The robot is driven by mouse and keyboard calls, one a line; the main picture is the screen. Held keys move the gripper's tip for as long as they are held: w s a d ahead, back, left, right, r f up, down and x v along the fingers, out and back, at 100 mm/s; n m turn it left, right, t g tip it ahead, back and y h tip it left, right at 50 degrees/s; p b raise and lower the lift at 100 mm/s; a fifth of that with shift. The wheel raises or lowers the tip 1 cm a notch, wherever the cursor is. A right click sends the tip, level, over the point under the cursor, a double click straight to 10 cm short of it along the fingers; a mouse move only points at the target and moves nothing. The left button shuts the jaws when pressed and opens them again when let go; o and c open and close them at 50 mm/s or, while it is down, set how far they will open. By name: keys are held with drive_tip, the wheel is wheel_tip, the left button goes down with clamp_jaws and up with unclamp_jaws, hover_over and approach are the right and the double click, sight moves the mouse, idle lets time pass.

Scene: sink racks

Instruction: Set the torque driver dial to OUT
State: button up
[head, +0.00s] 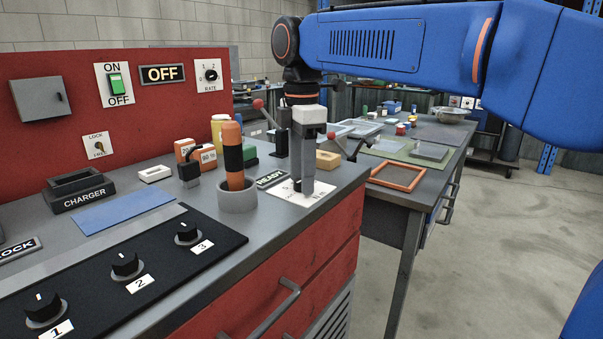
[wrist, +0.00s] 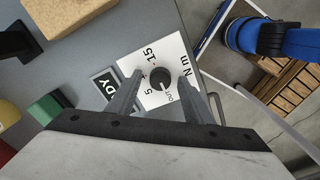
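The torque dial (wrist: 160,77) is a small dark round knob on a white plate (wrist: 209,73) marked 5, 15, OUT and N m. A small light mark shows on the knob's lower part, roughly toward the OUT label; its exact angle is hard to tell. My gripper (wrist: 160,76) is open, with one finger on each side of the knob in the wrist view. A gap shows on both sides.
An orange and black driver handle (head: 233,148) stands in a grey cup (head: 238,199) left of my gripper. A READY sign (head: 270,178) lies beside the plate. A tan block (head: 328,160) and green box (head: 249,156) stand behind. Three numbered knobs sit on the black front panel (head: 150,290).

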drive_tip(key=shift+r, duration=0.1)
wheel_tip(320, 180, up, 17)
idle(0.7)
drive_tip(key=s+d+f+m+t, duration=0.1)
drive_tip(key=s+d+f+m, duration=0.35)
drive_tip(key=d+f, duration=0.3)
drive_tip(key=s+d+f+m+t, duration=0.1)
drive_tip(key=s+d+f+m, duration=0.2)
drive_tip(key=d+f+m, duration=0.5)
drive_tip(key=s+d+f+m+t, duration=0.1)
drive_tip(key=s+d+f+m, duration=0.2)
drive_tip(key=f, duration=0.5)
drive_tip(key=s+d+f+m+t, duration=0.1)
drive_tip(key=s+d+f+m, duration=0.2)
drive_tip(key=s+d+f, duration=0.2)
drive_tip(key=s+d+f+m, duration=0.3)
drive_tip(key=s+d+f, duration=0.1)
drive_tip(key=f, duration=0.7)
drive_tip(key=shift+s+f+t, duration=0.4)
drive_tip(key=shift+s, duration=0.35)
